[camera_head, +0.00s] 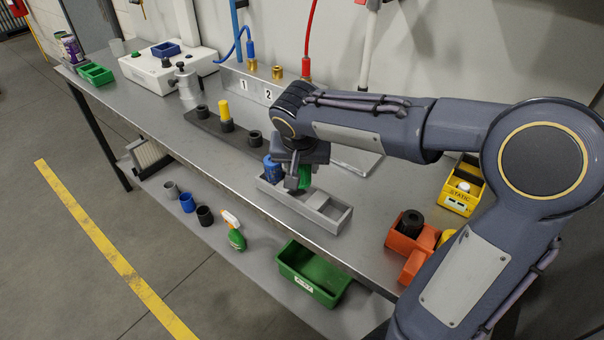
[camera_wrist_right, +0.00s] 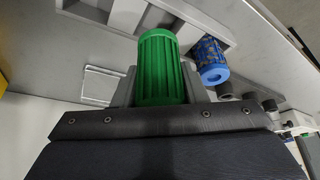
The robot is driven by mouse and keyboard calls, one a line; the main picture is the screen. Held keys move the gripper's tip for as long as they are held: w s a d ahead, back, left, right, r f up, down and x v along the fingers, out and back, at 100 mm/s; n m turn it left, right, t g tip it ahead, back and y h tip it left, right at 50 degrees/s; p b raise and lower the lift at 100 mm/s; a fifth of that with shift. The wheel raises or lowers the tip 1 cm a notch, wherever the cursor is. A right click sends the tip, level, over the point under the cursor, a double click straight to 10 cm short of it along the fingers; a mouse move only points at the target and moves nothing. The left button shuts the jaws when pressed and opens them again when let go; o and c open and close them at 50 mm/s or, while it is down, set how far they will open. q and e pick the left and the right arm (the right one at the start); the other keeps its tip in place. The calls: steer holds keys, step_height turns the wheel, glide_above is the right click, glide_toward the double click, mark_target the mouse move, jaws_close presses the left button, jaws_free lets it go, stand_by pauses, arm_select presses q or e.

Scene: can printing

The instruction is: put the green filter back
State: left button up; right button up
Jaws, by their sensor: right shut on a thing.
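The green filter (camera_wrist_right: 158,66) is a ribbed green cylinder, held between the fingers of my right gripper (camera_wrist_right: 158,90) in the right wrist view. In the head view a little of the green filter (camera_head: 304,177) shows beside the fingers of my right gripper (camera_head: 298,178), above the grey compartment tray (camera_head: 325,222). A blue filter (camera_head: 272,168) stands at the tray's left end; it also shows in the right wrist view (camera_wrist_right: 210,60). The tray's compartments to the right look empty. I cannot tell whether the green filter touches the tray. My left gripper is not in view.
A dark rack (camera_head: 202,122) with a yellow piece (camera_head: 225,110) stands left of the tray. An orange bin (camera_head: 398,240) and a yellow bin (camera_head: 459,198) stand to the right. A green bin (camera_head: 313,275) and a spray bottle (camera_head: 234,232) are on the lower shelf.

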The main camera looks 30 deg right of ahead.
mark_target(302, 176)
steer(key=shift+w+d+f, duration=0.25)
steer(key=shift+w+f, duration=0.1)
steer(key=shift+f, duration=0.2)
steer(key=f, duration=0.3)
steer(key=shift+w+d+f, duration=0.15)
steer(key=shift+w+f, duration=0.05)
steer(key=shift+f, duration=0.05)
steer(key=shift+f+b, duration=0.55)
steer(key=shift+b, duration=0.25)
steer(key=o, duration=1.1)
